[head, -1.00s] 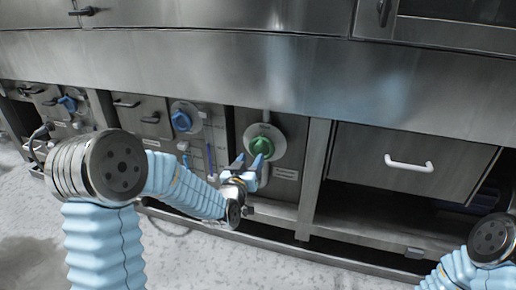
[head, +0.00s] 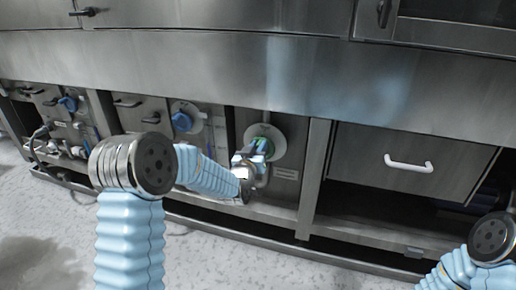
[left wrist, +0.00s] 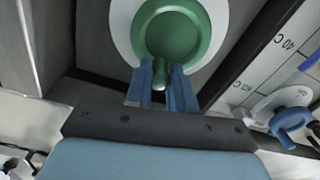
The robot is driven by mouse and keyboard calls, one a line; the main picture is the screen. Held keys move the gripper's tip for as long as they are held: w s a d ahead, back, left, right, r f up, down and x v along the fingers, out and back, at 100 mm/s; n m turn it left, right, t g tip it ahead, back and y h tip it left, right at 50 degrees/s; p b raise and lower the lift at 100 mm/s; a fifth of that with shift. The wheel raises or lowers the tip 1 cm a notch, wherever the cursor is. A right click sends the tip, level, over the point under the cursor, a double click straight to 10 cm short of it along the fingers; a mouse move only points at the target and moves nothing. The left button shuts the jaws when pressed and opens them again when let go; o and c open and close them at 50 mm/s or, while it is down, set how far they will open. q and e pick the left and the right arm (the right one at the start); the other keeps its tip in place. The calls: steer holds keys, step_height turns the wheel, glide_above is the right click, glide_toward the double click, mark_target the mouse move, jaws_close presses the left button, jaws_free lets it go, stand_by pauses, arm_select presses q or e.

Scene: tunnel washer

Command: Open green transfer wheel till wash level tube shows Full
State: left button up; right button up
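The green transfer wheel (head: 262,131) sits on a round pale plate low on the washer's front, mostly hidden by my left gripper in the head view. In the left wrist view the green wheel (left wrist: 172,34) is large, with its small handle pointing towards me. My left gripper (head: 260,147) is at the wheel. Its blue fingers in the left wrist view (left wrist: 161,77) lie close on both sides of the handle and appear shut on it. I cannot make out the wash level tube or its reading. My right gripper is out of view.
A blue wheel (head: 182,120) is left of the green one, and another blue wheel (head: 68,103) is farther left. A drawer with a white handle (head: 408,163) is to the right. A steel frame post (head: 313,178) stands just right of the green wheel's panel.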

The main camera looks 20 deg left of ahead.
mark_target(271, 153)
arm_select(q)
jaws_close()
steer(key=d+m+b, duration=0.1)
steer(key=m+b, duration=0.1)
steer(key=m, duration=0.2)
steer(key=d+f+m+b, duration=0.1)
steer(key=m+b, duration=0.1)
steer(key=m, duration=0.2)
steer(key=d+f+m+b, duration=0.1)
steer(key=m+b, duration=0.2)
steer(key=m, duration=0.1)
steer(key=shift+s+d+m, duration=0.1)
steer(key=shift+m, duration=0.3)
steer(key=m, duration=0.1)
steer(key=f+m, duration=0.1)
steer(key=m, duration=0.1)
steer(key=shift+d, duration=0.15)
steer(key=shift+f+m+b, duration=0.2)
steer(key=shift+m, duration=0.55)
steer(key=shift+f+m+b, duration=0.15)
steer(key=shift+m, duration=0.6)
